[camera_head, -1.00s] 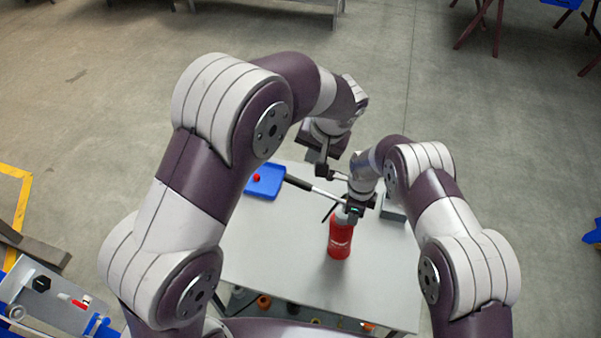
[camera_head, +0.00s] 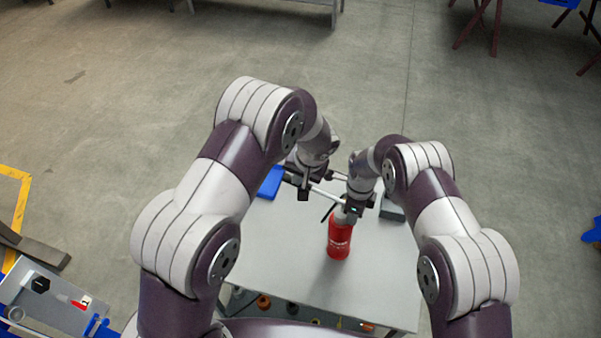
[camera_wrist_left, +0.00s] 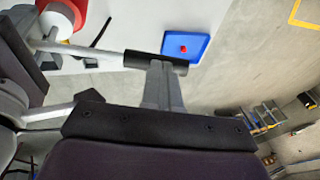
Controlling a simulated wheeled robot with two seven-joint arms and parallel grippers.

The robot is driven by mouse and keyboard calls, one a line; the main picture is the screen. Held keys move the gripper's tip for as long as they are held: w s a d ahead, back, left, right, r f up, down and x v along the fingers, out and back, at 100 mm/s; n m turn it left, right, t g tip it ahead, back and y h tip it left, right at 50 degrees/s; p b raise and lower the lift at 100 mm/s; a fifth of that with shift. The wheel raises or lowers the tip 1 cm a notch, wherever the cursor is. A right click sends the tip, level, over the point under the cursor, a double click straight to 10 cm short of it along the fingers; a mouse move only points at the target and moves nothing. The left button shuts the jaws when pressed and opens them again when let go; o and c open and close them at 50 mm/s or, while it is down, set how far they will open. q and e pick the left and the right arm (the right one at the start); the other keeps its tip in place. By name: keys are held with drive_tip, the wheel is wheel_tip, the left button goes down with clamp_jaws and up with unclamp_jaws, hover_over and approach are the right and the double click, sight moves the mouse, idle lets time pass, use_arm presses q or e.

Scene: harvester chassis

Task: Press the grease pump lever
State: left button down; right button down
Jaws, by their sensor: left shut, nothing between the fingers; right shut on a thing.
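The grease pump has a red cylinder body (camera_head: 339,243) standing on the table, with a metal lever (camera_head: 328,196) reaching left from its head. In the left wrist view the lever's black handle (camera_wrist_left: 138,59) is at the top centre. My left gripper (camera_head: 303,192) is shut and empty at the handle. Its fingertips overlap the handle in the left wrist view (camera_wrist_left: 160,72); I cannot tell whether they touch it. My right gripper (camera_head: 352,208) is shut on the pump's upper part, above the red body. The fingers partly hide that part.
A blue tray (camera_head: 271,183) lies behind the handle, partly hidden; the left wrist view shows a red ball (camera_wrist_left: 183,48) in it. A grey box (camera_head: 393,207) stands right of the right gripper. The front of the table (camera_head: 285,255) is clear.

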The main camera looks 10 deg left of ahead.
use_arm(q)
drive_tip(key=shift+f, duration=0.15)
use_arm(e)
drive_tip(key=shift+s+f, duration=0.25)
drive_tip(key=shift+f, duration=0.05)
use_arm(q)
wheel_tip(320, 180, down, 10)
drive_tip(key=a+h, duration=0.1)
drive_tip(key=a, duration=0.1)
drive_tip(key=shift+a, duration=0.4)
use_arm(e)
drive_tip(key=shift+s, duration=0.1)
use_arm(q)
drive_tip(key=shift+s, duration=0.2)
use_arm(e)
drive_tip(key=shift+d, duration=0.1)
use_arm(q)
drive_tip(key=s+a+r, duration=0.1)
drive_tip(key=a+r, duration=0.2)
drive_tip(key=r, duration=1.1)
drive_tip(key=shift+s+r, duration=0.25)
drive_tip(key=shift+s, duration=0.15)
drive_tip(key=shift+a, duration=0.1)
